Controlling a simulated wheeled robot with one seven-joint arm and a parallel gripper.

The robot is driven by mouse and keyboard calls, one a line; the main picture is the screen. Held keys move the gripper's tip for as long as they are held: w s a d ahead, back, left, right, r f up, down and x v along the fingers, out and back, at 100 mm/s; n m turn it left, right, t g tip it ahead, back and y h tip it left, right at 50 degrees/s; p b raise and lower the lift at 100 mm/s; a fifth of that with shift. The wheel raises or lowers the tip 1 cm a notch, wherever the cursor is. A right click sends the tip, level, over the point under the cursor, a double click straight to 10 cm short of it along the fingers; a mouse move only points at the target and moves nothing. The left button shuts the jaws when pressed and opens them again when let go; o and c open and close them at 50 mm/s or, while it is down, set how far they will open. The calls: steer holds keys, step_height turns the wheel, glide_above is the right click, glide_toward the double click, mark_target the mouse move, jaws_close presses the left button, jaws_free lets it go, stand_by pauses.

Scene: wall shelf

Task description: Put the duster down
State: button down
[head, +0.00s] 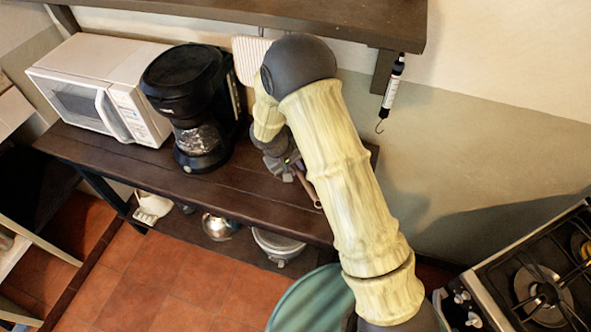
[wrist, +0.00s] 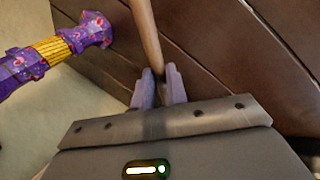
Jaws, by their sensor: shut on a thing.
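My gripper (wrist: 159,88) is shut on a slim light-brown wooden handle, which I take to be the duster (wrist: 147,35). The handle runs up from between the pale fingers and out of the wrist view; its far end is hidden. In the head view my gripper (head: 284,166) is low over the right part of the dark wooden table (head: 240,193), partly hidden by my arm. The brown handle shows beside it, near the table's front edge. I cannot tell whether the duster touches the table.
A black coffee maker (head: 183,90) and a white microwave (head: 105,82) stand left on the table. A purple flowered object with a yellow band (wrist: 52,48) lies left of my gripper. A wall shelf (head: 250,12) hangs above; a stove (head: 530,280) stands right.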

steer(key=shift+f, duration=0.75)
steer(key=shift+w+d+f+p, duration=0.1)
steer(key=shift+w+f+p, duration=0.1)
steer(key=shift+f+p, duration=0.35)
steer(key=shift+f, duration=0.15)
steer(key=c, duration=1.4)
jaws_free()
steer(key=shift+s, duration=0.1)
steer(key=shift+r, duration=0.2)
